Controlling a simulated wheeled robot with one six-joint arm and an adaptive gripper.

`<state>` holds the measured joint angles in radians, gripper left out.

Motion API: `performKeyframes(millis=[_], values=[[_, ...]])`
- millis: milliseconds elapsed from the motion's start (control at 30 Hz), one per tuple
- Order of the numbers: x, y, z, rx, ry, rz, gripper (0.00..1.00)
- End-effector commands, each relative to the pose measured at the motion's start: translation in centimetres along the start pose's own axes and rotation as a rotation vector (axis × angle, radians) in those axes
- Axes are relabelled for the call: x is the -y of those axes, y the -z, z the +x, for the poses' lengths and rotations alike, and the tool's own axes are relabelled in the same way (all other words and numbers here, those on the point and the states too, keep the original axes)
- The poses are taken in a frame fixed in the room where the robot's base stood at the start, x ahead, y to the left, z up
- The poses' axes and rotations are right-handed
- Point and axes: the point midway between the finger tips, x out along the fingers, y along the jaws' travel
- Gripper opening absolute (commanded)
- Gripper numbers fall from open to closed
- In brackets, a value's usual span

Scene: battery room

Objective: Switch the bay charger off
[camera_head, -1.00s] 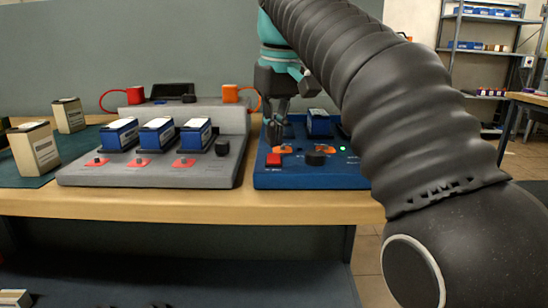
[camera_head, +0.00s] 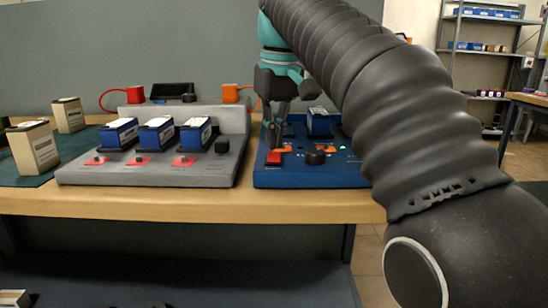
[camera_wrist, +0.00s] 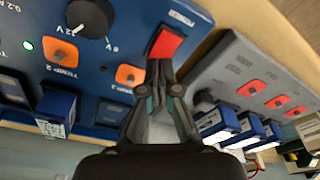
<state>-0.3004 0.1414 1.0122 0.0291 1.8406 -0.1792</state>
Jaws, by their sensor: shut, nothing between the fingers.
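The blue bay charger (camera_head: 330,179) stands on the bench, right of centre, partly behind my arm. Its red switch (camera_head: 273,159) is at the front left corner; the switch shows large in the wrist view (camera_wrist: 168,42). A green light (camera_head: 343,148) on the panel is lit, and it glows in the wrist view too. A black knob (camera_head: 316,157) sits right of the switch. My gripper (camera_head: 273,147) is shut and empty, pointing down with its tips right at the switch's edge. In the wrist view the fingertips (camera_wrist: 159,65) overlap the switch's near end; I cannot tell whether they touch it.
A grey unit (camera_head: 150,180) with several blue batteries stands close on the left. One blue battery (camera_head: 318,122) stands at the back of the charger. Beige batteries (camera_head: 34,148) stand on a green mat at the far left. The bench's front strip is clear.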

Motion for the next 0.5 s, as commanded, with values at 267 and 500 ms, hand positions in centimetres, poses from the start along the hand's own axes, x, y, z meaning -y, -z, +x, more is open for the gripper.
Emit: performKeyframes(millis=[267, 500], values=[[0.00, -0.07, 0.41, 0.000, 0.000, 0.000, 0.00], [0.00, -0.11, 0.72, 0.000, 0.000, 0.000, 0.00]])
